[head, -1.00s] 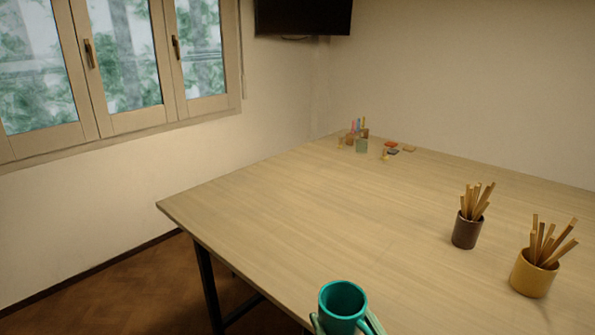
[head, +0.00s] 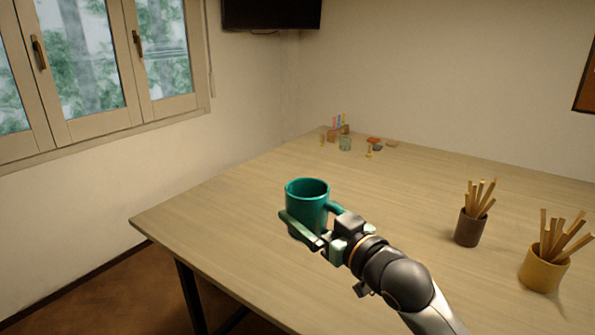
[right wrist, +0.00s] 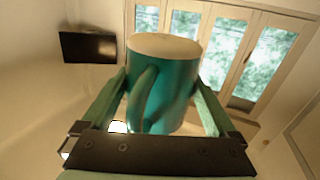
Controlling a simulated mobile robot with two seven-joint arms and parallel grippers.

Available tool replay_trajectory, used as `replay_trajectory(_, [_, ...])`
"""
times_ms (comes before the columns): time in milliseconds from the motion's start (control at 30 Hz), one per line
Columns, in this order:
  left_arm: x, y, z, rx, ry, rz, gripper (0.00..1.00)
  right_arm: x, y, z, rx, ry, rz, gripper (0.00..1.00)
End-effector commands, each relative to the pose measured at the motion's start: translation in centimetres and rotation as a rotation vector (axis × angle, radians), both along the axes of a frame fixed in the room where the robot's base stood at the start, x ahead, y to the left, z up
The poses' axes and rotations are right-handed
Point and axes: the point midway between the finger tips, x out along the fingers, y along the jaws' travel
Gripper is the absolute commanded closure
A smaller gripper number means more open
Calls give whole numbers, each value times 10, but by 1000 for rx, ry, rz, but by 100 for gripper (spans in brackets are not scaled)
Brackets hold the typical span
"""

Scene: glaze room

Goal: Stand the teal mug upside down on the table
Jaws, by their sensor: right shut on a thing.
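The teal mug (head: 307,208) is in the middle of the head view, upright, with its open mouth up. My right gripper (head: 312,226) is shut on its body, one finger along the near side; the far finger is mostly hidden. The mug's handle points back toward my wrist. In the right wrist view, which is upside down, the mug (right wrist: 168,88) sits between both fingers, with its pale base showing. It is held above the table (head: 230,215). My left gripper is not in view.
A dark brown cup (head: 469,229) and a yellow cup (head: 541,271), both holding wooden sticks, stand at the right. Small pots and tools, including a green glass (head: 345,144), are at the far corner. The table between is clear.

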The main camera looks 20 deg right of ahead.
Motion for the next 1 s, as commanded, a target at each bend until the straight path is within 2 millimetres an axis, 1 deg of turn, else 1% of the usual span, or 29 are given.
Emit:
replay_trajectory(33, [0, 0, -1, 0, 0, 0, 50, 3, 2, 18, -1, -13, 30, 81])
replay_trajectory(200, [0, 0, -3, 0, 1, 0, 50, 5, 13, 57, 1, -9, 138, 81])
replay_trajectory(300, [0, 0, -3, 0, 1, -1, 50, 4, 17, 74, 1, -7, 188, 81])
replay_trajectory(400, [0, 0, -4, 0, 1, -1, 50, 1, 21, 85, 2, -5, 222, 81])
replay_trajectory(500, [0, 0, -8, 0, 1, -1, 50, 0, 22, 85, 3, -1, 237, 81])
replay_trajectory(733, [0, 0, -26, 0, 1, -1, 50, 0, 23, 68, 5, 1, 241, 81])
replay_trajectory(1000, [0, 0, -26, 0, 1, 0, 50, 0, 23, 69, 5, 0, 240, 81])
